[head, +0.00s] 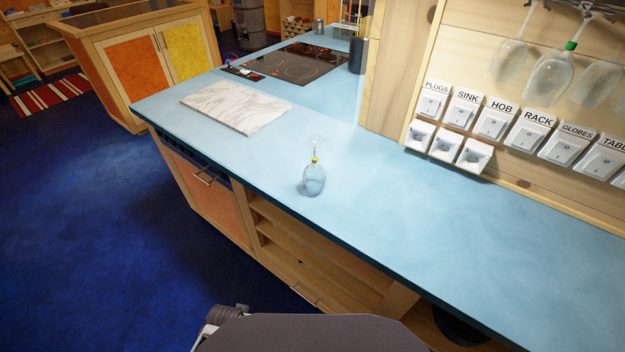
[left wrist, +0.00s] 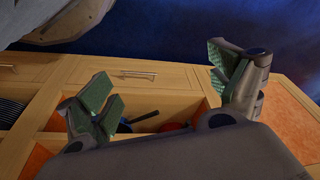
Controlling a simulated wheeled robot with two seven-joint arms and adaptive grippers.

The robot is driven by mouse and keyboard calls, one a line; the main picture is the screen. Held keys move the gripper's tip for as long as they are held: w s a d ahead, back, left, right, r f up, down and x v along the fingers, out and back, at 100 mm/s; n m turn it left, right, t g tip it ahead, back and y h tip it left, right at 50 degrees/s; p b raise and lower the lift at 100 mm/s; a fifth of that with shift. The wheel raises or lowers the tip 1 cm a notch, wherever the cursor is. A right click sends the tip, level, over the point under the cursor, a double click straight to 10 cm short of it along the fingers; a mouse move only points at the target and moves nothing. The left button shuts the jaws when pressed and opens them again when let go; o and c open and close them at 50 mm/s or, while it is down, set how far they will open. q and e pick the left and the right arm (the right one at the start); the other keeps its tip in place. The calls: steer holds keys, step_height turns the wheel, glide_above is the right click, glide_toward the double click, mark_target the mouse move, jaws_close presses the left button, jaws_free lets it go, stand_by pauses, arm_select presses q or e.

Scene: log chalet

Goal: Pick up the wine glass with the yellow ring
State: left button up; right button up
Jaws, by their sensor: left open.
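The wine glass with the yellow ring (head: 313,181) stands upside down on the blue counter (head: 365,215), near its front edge. Its clear bowl is on the counter, its stem and foot point up, and the yellow ring is around the stem. My left gripper (left wrist: 160,78) is open and empty in the left wrist view, with drawer fronts and an open compartment behind its fingers. The glass does not show in that view. My right gripper is not in view.
A marble board (head: 236,106) and a black hob (head: 298,62) lie farther back on the counter. Labelled switches (head: 528,130) line the wall at right, below hanging glasses, one with a green ring (head: 571,46). The counter around the yellow-ringed glass is clear.

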arm_select(q)
step_height(320, 180, up, 8)
steer(key=w+d+t+b, duration=0.1)
steer(key=w+b, duration=0.1)
steer(key=w, duration=0.1)
steer(key=t+h+b, duration=0.2)
steer(key=t+h, duration=0.5)
steer(key=t, duration=0.6)
glide_toward(309, 183)
steer(key=shift+v, duration=0.9)
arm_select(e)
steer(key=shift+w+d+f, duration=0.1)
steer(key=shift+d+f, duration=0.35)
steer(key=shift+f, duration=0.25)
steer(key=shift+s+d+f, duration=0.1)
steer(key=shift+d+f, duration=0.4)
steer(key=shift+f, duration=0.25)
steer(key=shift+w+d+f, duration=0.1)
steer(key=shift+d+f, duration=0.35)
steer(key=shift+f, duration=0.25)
arm_select(q)
steer(key=shift+r, duration=0.15)
steer(key=shift+x, duration=3.65)
steer(key=shift+w+d, duration=0.25)
steer(key=shift+w, duration=0.35)
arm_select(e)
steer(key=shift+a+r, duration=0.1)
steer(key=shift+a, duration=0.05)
